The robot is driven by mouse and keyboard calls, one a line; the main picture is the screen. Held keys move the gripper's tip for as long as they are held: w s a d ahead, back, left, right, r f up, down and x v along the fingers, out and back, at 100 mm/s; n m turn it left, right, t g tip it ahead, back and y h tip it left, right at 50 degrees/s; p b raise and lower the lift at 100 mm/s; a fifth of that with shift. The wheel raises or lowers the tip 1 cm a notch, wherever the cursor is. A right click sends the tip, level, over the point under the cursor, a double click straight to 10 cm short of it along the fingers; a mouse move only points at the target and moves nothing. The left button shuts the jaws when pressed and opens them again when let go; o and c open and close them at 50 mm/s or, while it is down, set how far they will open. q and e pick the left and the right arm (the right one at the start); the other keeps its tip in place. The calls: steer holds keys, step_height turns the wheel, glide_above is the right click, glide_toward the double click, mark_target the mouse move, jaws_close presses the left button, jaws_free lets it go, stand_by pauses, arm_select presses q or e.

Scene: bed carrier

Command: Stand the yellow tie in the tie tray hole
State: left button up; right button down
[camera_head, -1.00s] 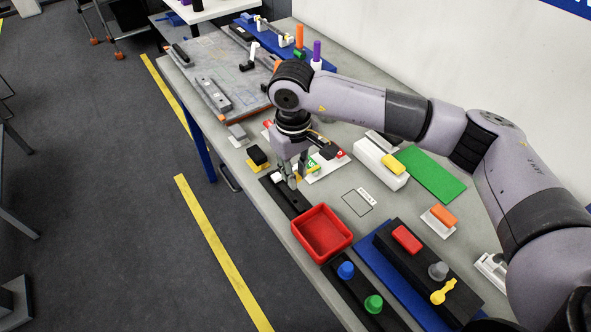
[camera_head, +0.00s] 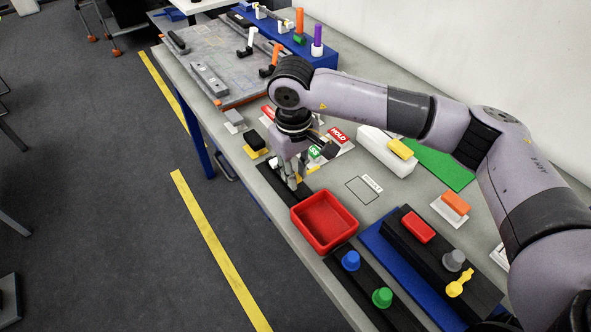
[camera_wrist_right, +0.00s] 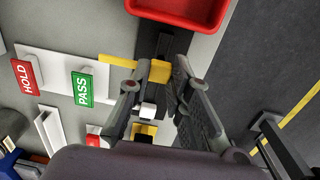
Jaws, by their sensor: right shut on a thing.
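My right gripper (camera_head: 294,185) is low over the black tie tray (camera_head: 270,184), a long narrow strip behind the red bin. In the wrist view my right gripper (camera_wrist_right: 160,88) is shut on the yellow tie (camera_wrist_right: 158,71). The tie's yellow bar sticks out left past the finger there, and a bit of the tie (camera_head: 313,169) shows right of the gripper in the head view. The tie tray (camera_wrist_right: 148,36) lies beneath the fingers. The tie's lower end and the hole are hidden, so I cannot tell whether they meet. My left gripper is not in view.
The red bin (camera_head: 325,222) stands close to the gripper. Beside it are HOLD (camera_head: 337,135) and PASS (camera_wrist_right: 83,89) signs, and a black-and-yellow block (camera_head: 255,146). A black strip with blue and green knobs (camera_head: 382,298) lies in front. Bare bench surrounds the outlined square (camera_head: 364,190).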

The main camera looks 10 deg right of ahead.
stand_by(0.7)
steer(key=shift+b, duration=0.45)
stand_by(0.4)
steer(key=shift+b, duration=0.4)
stand_by(0.5)
steer(key=shift+b, duration=0.45)
steer(key=shift+f+b, duration=1.3)
steer(key=shift+f, duration=0.05)
steer(key=c, duration=1.4)
jaws_free()
